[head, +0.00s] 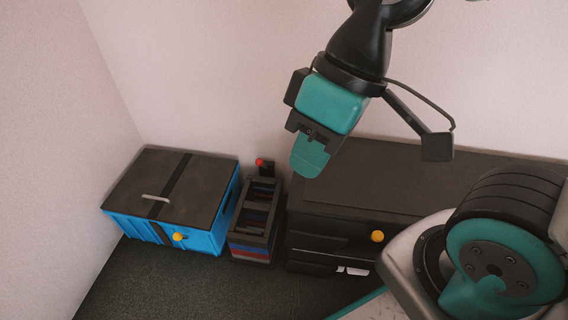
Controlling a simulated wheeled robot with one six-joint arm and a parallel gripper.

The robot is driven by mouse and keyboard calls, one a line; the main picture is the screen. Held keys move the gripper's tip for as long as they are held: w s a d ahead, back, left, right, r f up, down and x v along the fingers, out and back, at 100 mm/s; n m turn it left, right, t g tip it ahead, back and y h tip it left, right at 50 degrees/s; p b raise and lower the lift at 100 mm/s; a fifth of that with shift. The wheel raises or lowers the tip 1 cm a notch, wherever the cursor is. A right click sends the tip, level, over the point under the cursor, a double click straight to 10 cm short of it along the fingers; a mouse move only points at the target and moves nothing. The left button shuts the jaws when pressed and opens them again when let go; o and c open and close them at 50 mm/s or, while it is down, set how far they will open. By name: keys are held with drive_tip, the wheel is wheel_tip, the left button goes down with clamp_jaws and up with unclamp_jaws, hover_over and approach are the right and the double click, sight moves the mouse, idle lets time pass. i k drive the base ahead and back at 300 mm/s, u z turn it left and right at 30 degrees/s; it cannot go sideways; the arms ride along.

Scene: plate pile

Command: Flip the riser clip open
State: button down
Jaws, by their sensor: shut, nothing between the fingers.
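A narrow black rack (245,238) holds a pile of dark, red and blue plates between the blue box and the black cabinet. A small black upright with a red knob (260,162) stands at its back end; it may be the riser clip, but it is too small to tell, and its state is unclear. My gripper (307,165) is shut with nothing in it. It points down, to the right of the red knob in the picture, and looks apart from it and above the cabinet.
A blue box (200,240) with a dark lid, strap and yellow knob (179,236) stands at left near the wall corner. A black cabinet (450,170) with a yellow knob (377,236) is at right. Its top looks bare. Dark floor (190,285) is free in front.

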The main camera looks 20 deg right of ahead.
sight(259, 162)
drive_tip(key=z, duration=1.7)
drive_tip(key=k, duration=1.1)
drive_tip(key=u, duration=1.6)
drive_tip(key=i, duration=0.5)
